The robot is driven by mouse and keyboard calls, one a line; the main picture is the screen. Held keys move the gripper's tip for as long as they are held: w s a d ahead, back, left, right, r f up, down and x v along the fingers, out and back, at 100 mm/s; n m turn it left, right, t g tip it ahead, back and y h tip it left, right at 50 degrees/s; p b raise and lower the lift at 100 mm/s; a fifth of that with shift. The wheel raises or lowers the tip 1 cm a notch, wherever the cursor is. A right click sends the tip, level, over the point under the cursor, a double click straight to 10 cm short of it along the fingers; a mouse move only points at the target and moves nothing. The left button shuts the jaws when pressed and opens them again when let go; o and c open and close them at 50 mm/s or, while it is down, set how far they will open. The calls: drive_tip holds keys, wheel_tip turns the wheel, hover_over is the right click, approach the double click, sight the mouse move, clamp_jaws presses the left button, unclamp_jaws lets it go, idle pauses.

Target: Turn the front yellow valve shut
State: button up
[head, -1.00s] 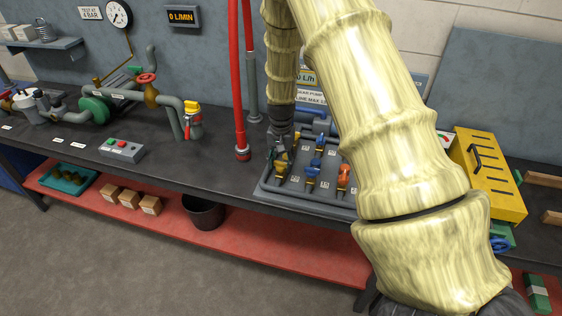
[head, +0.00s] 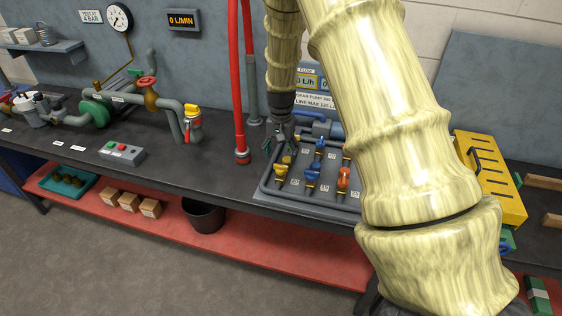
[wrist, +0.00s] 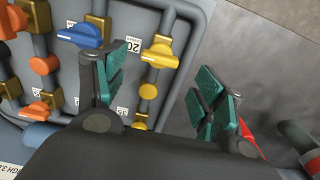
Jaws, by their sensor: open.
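The front yellow valve (head: 281,171) is on the near left of the grey valve board (head: 318,208). In the wrist view its yellow handle (wrist: 160,55) lies mostly across its pipe. My gripper (head: 281,145) is open and empty, behind and above this valve in the head view. In the wrist view its green-padded fingers (wrist: 160,92) are spread, with the handle beyond the tips, nearer the left finger and apart from both. Smaller yellow parts (wrist: 148,91) of the same line show between the fingers. My wrist housing hides what lies below.
A blue valve handle (wrist: 82,35) stands close beside the left finger. An orange valve (head: 343,179) is farther right on the board. A red hose (head: 240,100) hangs left of my gripper. Bare bench (head: 215,175) lies left of the board. A yellow box (head: 490,175) stands right.

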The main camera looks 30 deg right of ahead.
sight(281, 165)
wheel_tip(281, 165, up, 7)
idle(0.3)
drive_tip(key=shift+f, duration=0.15)
idle(0.4)
